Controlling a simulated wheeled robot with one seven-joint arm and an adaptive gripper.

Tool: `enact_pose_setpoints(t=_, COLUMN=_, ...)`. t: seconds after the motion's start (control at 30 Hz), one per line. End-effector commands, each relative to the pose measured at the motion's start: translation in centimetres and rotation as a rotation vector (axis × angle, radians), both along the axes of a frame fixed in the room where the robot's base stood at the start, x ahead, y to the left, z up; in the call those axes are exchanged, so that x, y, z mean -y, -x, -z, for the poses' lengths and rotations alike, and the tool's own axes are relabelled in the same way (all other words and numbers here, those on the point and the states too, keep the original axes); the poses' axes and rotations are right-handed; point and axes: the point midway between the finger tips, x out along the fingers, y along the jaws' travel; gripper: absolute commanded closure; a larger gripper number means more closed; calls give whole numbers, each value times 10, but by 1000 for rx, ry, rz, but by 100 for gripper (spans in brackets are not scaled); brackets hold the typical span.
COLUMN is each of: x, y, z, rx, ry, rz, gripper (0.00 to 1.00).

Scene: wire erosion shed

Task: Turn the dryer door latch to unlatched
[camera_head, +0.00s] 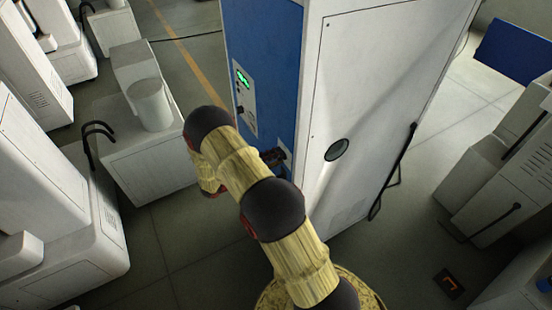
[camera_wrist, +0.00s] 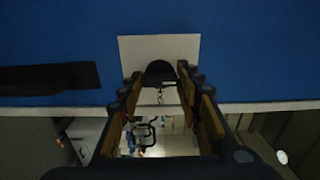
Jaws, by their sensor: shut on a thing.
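The dryer is a tall cabinet with a blue front (camera_head: 268,45) and white side, in the middle of the head view. In the wrist view its blue face fills the top, with a white plate (camera_wrist: 160,46) on it. The dark, rounded door latch (camera_wrist: 159,70) sits over the plate's lower part. My gripper (camera_wrist: 160,78) has its fingers on both sides of the latch and is shut on it. In the head view my arm hides most of the latch area, and a dark piece (camera_head: 275,157) shows beside the arm. I cannot tell the latch's exact angle.
A dark bar (camera_wrist: 48,78) lies across the blue face left of the latch. A control panel with a green display (camera_head: 243,79) is on the dryer front. White machines (camera_head: 150,155) stand to the left, and grey ones (camera_head: 500,165) to the right. Floor shows between them.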

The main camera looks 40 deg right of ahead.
Motion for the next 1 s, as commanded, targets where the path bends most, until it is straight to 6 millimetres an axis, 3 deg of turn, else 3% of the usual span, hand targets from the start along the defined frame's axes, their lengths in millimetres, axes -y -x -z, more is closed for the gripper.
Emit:
enact_pose_setpoints(t=0.2, x=0, y=-1, z=0, rx=1, ry=0, rz=-3, gripper=91)
enact_pose_setpoints(t=0.23, x=0, y=-1, z=0, rx=1, ry=0, rz=-3, gripper=64)
enact_pose_setpoints(t=0.53, x=0, y=0, z=0, rx=0, ry=0, rz=-1, gripper=47)
enact_pose_setpoints(t=0.87, x=-2, y=0, z=0, rx=0, ry=0, rz=-1, gripper=47)
enact_pose_setpoints(t=1.0, x=-14, y=-5, z=0, rx=1, ry=0, rz=-3, gripper=47)
